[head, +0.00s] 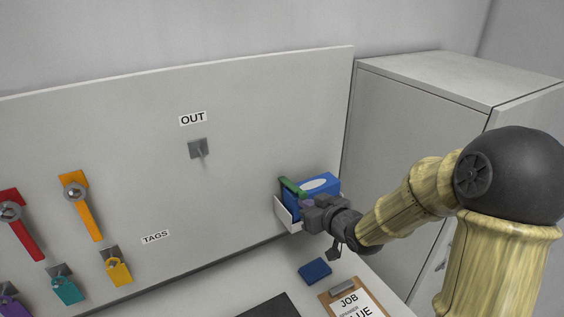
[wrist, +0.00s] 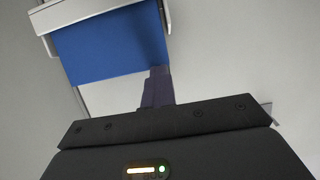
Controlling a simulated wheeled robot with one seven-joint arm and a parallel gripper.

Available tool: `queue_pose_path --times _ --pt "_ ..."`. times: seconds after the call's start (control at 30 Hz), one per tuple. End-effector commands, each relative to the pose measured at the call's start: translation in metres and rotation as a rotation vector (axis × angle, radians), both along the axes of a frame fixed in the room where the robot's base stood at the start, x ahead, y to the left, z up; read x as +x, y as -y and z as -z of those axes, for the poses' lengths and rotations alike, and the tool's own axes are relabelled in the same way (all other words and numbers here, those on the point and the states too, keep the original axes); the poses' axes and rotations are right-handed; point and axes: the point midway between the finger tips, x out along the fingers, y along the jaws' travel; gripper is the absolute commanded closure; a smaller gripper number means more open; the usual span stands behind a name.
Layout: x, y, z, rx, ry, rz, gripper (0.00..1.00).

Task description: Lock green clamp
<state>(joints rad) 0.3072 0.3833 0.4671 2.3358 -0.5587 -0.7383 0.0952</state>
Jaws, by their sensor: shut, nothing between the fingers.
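A green bar (head: 292,187), the only green thing I see and perhaps the green clamp, shows at the top left of a blue box (head: 322,185) on the wall panel's right side. My gripper (head: 306,203) is shut and empty, its tips close to the box and just below the green bar. Whether they touch anything is unclear. In the wrist view, the closed fingers (wrist: 158,88) reach up to the lower right edge of the blue box (wrist: 108,45). No green shows in the wrist view.
A white holder (head: 284,214) is fixed under the blue box. Red (head: 26,230) and orange (head: 86,214) handles and several padlocks hang at left. A blue block (head: 315,270) and a clipboard (head: 352,301) lie on the table below. A grey cabinet (head: 410,150) stands at right.

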Motion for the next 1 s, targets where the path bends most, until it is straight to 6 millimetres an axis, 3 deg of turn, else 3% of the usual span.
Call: queue_pose_path --times 0.03,0.23,0.57,1.0 --pt "0.0 0.0 -0.001 0.0 0.0 0.0 1.0" --pt "0.0 0.0 -0.001 0.001 0.001 0.0 0.62" --pt "-0.002 0.002 -0.002 0.0 0.0 0.001 0.62" --pt "-0.028 0.02 -0.015 -0.001 0.001 0.003 0.62"
